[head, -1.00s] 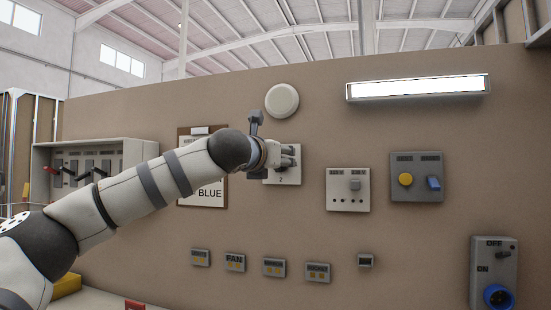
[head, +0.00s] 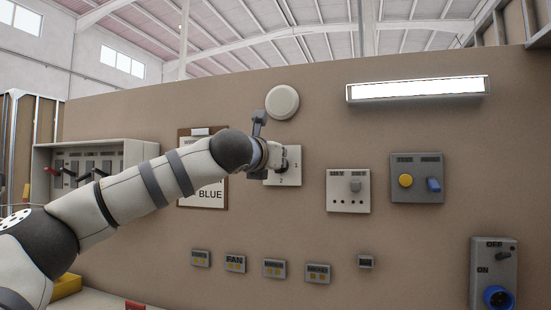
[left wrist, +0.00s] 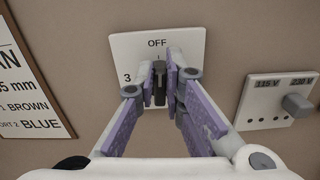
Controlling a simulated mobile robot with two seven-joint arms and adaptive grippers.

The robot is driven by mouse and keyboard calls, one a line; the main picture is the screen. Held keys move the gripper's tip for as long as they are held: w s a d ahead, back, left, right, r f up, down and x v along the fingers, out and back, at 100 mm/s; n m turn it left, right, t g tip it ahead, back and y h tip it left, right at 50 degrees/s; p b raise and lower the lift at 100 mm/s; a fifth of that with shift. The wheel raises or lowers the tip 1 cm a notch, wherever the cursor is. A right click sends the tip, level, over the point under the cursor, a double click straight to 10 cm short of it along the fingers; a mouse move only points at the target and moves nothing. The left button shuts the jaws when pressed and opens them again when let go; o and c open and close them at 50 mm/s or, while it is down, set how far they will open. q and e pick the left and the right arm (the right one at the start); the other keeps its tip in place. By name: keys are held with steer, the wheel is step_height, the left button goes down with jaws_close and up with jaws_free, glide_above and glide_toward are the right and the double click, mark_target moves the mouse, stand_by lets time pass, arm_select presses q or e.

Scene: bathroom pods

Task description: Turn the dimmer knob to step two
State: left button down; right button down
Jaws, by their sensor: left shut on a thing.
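The dimmer is a white square plate (head: 294,178) on the brown wall, with 1 and 2 readable in the head view. In the left wrist view the plate (left wrist: 190,42) shows OFF at the top and 3 at the left. Its dark knob (left wrist: 159,84) stands upright in the picture between the fingertips. My left gripper (head: 281,158) is in front of the plate, and in the left wrist view its purple-padded fingers (left wrist: 160,86) are shut on the knob. The fingers hide the lower part of the plate; which step the knob points to is not clear. My right gripper is not in view.
A socket plate (head: 348,203) and a grey box with yellow and blue controls (head: 417,193) are right of the dimmer. A round white fixture (head: 282,101) is above it. A clipboard (head: 204,204) is partly behind my left arm. Several small labelled plates are below.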

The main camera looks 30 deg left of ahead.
arm_select(q)
steer(key=shift+a+f+m, duration=0.1)
steer(key=shift+f+m, duration=0.3)
steer(key=shift+m, duration=5.4)
steer(key=shift+d+f+m, duration=0.1)
steer(key=shift+f+m, duration=0.25)
steer(key=shift+m, duration=5.45)
steer(key=shift+a+f+m, duration=0.1)
steer(key=shift+f+m, duration=0.3)
steer(key=shift+m, duration=5.4)
steer(key=c, duration=1.3)
jaws_free()
steer(key=shift+f, duration=0.1)
steer(key=shift+c, duration=0.2)
steer(key=shift+o, duration=0.6)
steer(key=shift+w+f, duration=0.1)
steer(key=shift+f, duration=0.15)
